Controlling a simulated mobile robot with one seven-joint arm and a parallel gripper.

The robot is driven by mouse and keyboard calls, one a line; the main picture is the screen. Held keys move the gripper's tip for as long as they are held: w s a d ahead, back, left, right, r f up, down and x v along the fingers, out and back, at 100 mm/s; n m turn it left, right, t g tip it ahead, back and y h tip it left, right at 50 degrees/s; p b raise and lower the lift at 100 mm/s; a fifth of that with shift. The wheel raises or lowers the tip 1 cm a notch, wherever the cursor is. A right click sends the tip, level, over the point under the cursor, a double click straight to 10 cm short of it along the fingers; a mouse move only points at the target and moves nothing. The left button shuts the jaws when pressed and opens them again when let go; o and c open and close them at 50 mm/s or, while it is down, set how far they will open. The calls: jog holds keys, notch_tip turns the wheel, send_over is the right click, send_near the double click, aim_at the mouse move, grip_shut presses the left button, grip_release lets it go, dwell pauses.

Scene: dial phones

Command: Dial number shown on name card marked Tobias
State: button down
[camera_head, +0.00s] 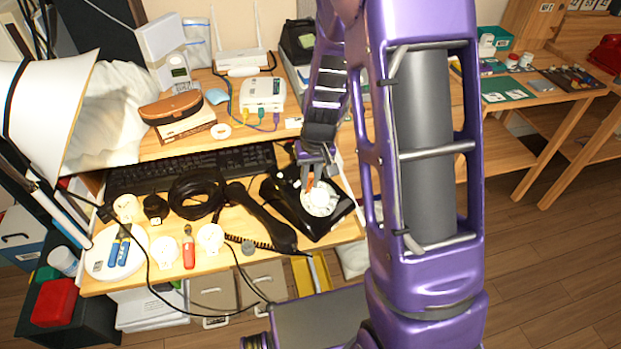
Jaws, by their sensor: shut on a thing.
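A black dial phone (334,218) sits at the right front of the near desk, with a white round dial (320,199) on top. Its black handset (262,214) lies off the phone to the left, with a coiled cord by it. My gripper (312,180) points down over the upper left part of the dial. It is shut on a thin orange stick-like thing (308,185), whose lower end is at or just above the dial; contact cannot be told. The dial's digits are too small to read. I cannot make out any card marked Tobias.
A black keyboard (190,169) and a coiled black cable (196,197) lie left of the phone. A white box with coloured cables (263,94) stands behind. My purple arm hides the desk's right part. Another table (545,115) stands at right, with open floor before it.

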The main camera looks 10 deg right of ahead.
jog(key=shift+w+a+f, duration=0.1)
jog(key=shift+w+f, duration=0.05)
jog(key=shift+f, duration=0.25)
dwell(0.8)
jog(key=shift+w, duration=0.1)
jog(key=shift+w+d, duration=0.4)
jog(key=shift+r, duration=0.1)
jog(key=shift+w+d, duration=0.3)
jog(key=shift+d, duration=0.35)
